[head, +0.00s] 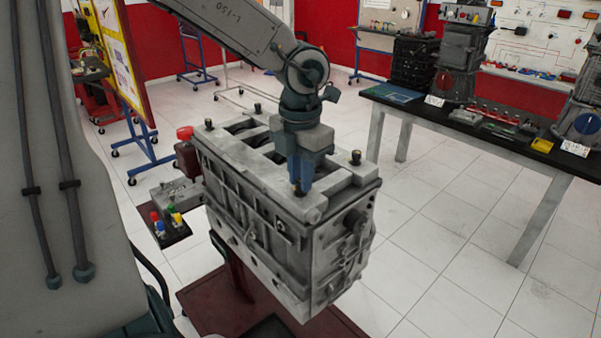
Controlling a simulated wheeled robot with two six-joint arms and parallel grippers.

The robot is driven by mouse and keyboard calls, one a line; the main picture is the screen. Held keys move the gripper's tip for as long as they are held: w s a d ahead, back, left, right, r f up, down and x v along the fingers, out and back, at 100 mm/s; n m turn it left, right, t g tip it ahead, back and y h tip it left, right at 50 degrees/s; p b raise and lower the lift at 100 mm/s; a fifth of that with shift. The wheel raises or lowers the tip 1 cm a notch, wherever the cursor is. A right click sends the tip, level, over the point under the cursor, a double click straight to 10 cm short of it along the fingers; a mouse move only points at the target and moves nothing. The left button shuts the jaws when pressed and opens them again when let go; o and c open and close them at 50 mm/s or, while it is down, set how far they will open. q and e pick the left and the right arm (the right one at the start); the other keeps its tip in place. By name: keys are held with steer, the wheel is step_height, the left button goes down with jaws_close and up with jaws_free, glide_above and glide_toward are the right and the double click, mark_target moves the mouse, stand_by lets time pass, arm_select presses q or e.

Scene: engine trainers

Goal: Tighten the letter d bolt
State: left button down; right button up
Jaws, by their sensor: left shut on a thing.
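A grey engine block (250,215) stands on a dark red stand. Bolts stand upright at the corners of its top: a back bolt (257,108), a left bolt (209,124) and a right bolt (355,157). My left gripper (300,180) points straight down at the near corner of the top. It is shut on the near bolt, which its fingers mostly hide. No letter can be read beside any bolt, so I cannot tell which is d. My right gripper is not in view.
A small tray (172,232) with coloured parts sits left of the block, near a red knob (185,133). A black-topped table (480,140) with machines and tools stands at the right. Display boards and blue frames line the back. The tiled floor between is clear.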

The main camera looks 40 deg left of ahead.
arm_select(q)
steer(key=shift+m, duration=0.4)
steer(key=c, duration=1.3)
jaws_free()
steer(key=shift+c, duration=0.2)
steer(key=shift+r, duration=0.1)
step_height(320, 180, up, 11)
steer(key=p, duration=1)
steer(key=shift+f+p, duration=0.2)
steer(key=shift+p, duration=0.15)
